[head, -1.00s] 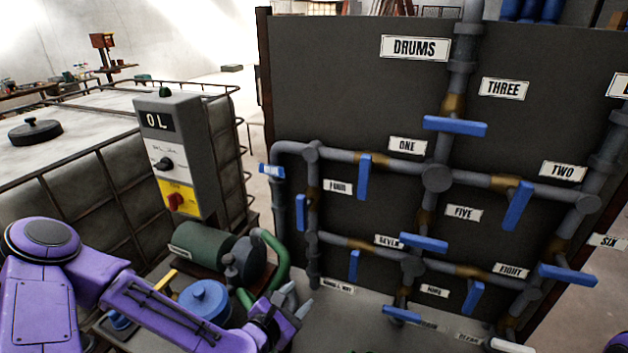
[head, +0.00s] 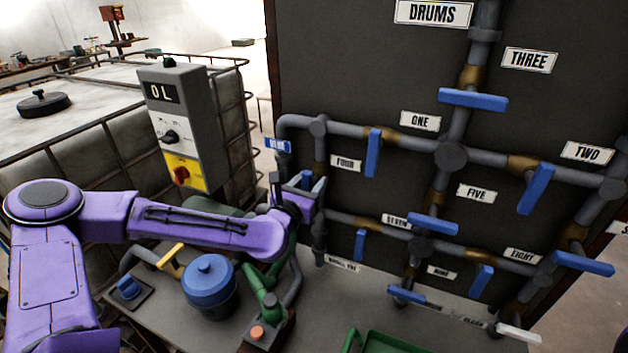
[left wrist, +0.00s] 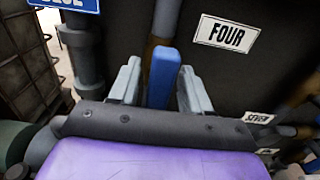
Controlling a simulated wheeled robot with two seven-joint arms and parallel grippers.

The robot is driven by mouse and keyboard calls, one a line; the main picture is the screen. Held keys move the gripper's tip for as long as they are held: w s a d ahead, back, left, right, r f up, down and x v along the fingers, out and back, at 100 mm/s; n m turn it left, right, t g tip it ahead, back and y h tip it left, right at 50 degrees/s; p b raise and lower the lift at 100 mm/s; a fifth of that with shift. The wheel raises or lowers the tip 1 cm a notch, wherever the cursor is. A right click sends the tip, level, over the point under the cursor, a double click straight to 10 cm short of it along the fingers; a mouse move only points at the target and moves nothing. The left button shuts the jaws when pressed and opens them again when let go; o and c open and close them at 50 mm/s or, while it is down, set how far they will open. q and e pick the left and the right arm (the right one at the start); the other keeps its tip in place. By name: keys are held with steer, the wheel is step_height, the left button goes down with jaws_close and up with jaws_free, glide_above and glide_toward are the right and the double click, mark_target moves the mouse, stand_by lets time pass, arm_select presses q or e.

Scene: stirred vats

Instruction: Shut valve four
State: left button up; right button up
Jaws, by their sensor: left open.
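Valve four's blue lever (left wrist: 163,76) stands upright in the left wrist view, beside the FOUR label (left wrist: 227,34). It runs roughly in line with the pipe and brown valve body behind it. My left gripper (left wrist: 160,92) is open, with one grey finger on each side of the lever; a gap shows on both sides. In the head view my left gripper (head: 304,186) is at this valve, left of and below the FOUR label (head: 346,163), and covers most of the lever. My right gripper is not in view.
Valve one's blue lever (head: 373,152) hangs right of the FOUR label. Valve seven's lever (head: 360,244) is below. A control box (head: 182,125), a green pump assembly and a blue-lidded pot (head: 208,285) stand near my left arm.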

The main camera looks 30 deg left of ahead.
arm_select(q)
steer(key=shift+w+r, duration=0.1)
steer(key=shift+w, duration=0.2)
steer(key=shift+a, duration=0.1)
